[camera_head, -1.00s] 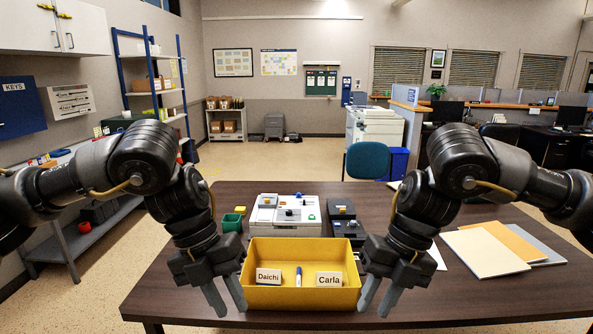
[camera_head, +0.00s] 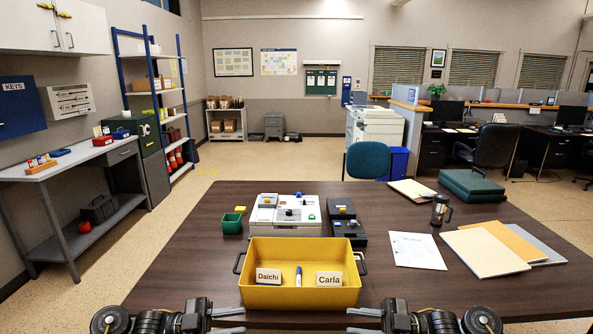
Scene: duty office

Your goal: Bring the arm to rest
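Both of my arms are low at the bottom edge of the head view, in front of the table's near side. My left gripper (camera_head: 228,320) points inward to the right, with two grey fingers spread apart and nothing between them. My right gripper (camera_head: 364,320) points inward to the left, with its fingers also apart and empty. Both are apart from the yellow tray (camera_head: 302,300), which stands between and beyond them on the table. The lower parts of both arms are cut off by the picture edge.
The tray holds a Daichi card (camera_head: 269,277), a Carla card (camera_head: 329,280) and a blue-and-white marker (camera_head: 298,276). Behind it are a white device (camera_head: 287,230), a green cup (camera_head: 232,223) and dark boxes (camera_head: 349,233). Folders (camera_head: 485,250), paper (camera_head: 417,250) and a mug (camera_head: 440,209) lie right.

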